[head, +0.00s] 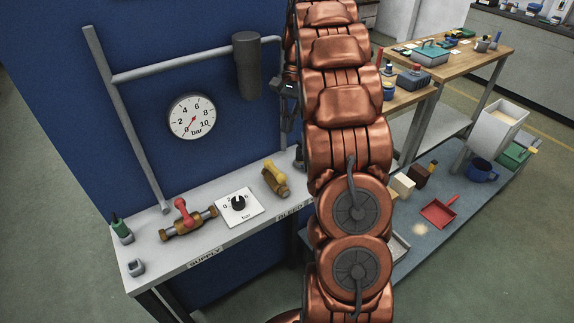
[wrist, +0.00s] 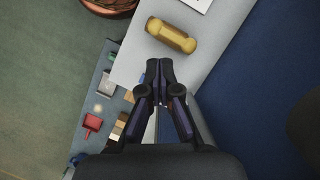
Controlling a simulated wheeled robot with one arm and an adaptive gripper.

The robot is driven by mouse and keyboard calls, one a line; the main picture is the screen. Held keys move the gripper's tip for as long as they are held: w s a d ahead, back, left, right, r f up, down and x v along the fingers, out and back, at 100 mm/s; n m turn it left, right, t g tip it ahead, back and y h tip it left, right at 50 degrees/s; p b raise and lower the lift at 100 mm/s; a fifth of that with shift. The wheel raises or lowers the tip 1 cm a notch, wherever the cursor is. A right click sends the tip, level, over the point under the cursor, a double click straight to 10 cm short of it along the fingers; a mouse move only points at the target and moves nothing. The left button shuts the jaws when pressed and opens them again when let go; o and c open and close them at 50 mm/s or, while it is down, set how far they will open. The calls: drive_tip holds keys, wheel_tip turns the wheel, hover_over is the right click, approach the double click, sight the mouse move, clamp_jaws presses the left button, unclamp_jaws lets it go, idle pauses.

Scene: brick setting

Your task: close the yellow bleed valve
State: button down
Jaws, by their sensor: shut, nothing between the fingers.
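The yellow bleed valve (head: 274,174) sits on the grey bench by the BLEED label, with a yellow lever on a brass body. In the head view the lever tilts up over the body. In the wrist view the valve (wrist: 171,36) lies just beyond my fingertips and looks like one short yellow bar; lever and body are hard to tell apart there. My gripper (wrist: 160,72) is shut and empty, with its fingertips together, apart from the valve. In the head view my gripper (head: 287,108) is dark, above the bench, and partly hidden by my arm.
A pressure gauge (head: 192,117) hangs on the blue panel beside grey pipes. A lower surface (head: 409,247) at right holds a red dustpan (head: 439,210) and several items.

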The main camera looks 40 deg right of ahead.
sight(275, 171)
drive_tip(key=w+d+f+m, duration=0.1)
drive_tip(key=d+f, duration=0.2)
drive_tip(key=d, duration=0.3)
drive_tip(key=shift+y, duration=0.3)
drive_tip(key=shift+f+b, duration=0.1)
drive_tip(key=shift+b, duration=0.25)
drive_tip(key=shift+b+x, duration=1.6)
drive_tip(key=shift+x, duration=3.3)
drive_tip(key=shift+s+a+p, duration=0.25)
drive_tip(key=shift+a+p, duration=0.05)
drive_tip(key=shift+a, duration=0.65)
drive_tip(key=shift+s+a+p, duration=0.25)
drive_tip(key=shift+a+p, duration=0.05)
drive_tip(key=shift+a, duration=0.65)
